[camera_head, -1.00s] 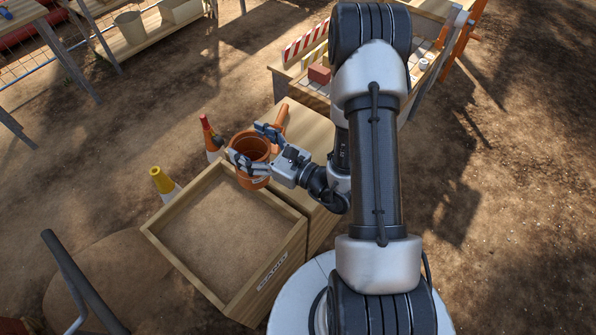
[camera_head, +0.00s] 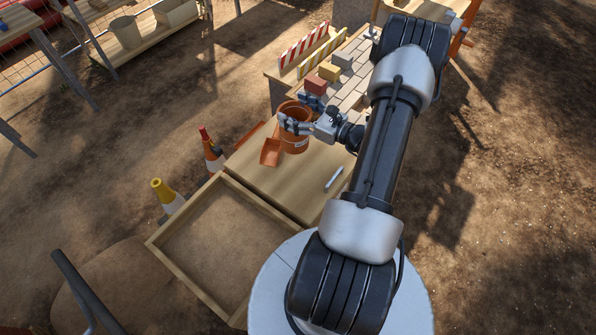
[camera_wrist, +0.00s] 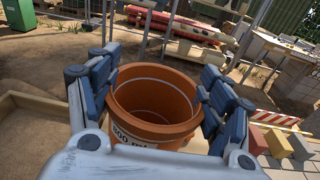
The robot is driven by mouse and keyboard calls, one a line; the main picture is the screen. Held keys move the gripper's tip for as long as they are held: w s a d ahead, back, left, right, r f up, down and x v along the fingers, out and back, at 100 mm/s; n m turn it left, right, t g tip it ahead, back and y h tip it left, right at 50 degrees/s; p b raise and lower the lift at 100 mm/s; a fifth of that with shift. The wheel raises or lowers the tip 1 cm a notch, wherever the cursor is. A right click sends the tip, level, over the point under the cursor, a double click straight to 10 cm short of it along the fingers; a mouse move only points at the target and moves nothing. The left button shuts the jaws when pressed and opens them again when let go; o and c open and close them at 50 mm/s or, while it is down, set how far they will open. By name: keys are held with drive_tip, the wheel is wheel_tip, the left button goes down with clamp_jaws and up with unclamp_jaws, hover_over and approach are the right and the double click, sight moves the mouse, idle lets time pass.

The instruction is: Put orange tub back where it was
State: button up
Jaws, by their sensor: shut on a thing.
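In the wrist view the tub (camera_wrist: 150,105) looks upright and empty, between the two fingers. In the head view the tub is over the far part of the wooden tabletop (camera_head: 262,178). I cannot tell whether its base touches the wood.
An orange scoop (camera_head: 270,153) lies just left of the tub. A white marker-like stick (camera_head: 334,178) lies to the right. A sand-filled wooden tray (camera_head: 185,262) is nearer. Coloured blocks (camera_head: 329,71) and striped barriers (camera_head: 303,46) stand behind. Cones (camera_head: 211,150) stand left.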

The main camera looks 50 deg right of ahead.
wheel_tip(320, 180, down, 20)
drive_tip(key=b, duration=0.5)
drive_tip(key=shift+s+d+b, duration=0.15)
drive_tip(key=shift+d+b, duration=0.15)
drive_tip(key=shift+b, duration=0.1)
drive_tip(key=shift+f, duration=0.15)
drive_tip(key=shift+f+b, duration=0.15)
drive_tip(key=shift+b, duration=0.15)
drive_tip(key=o, duration=2)
drive_tip(key=shift+o, duration=0.2)
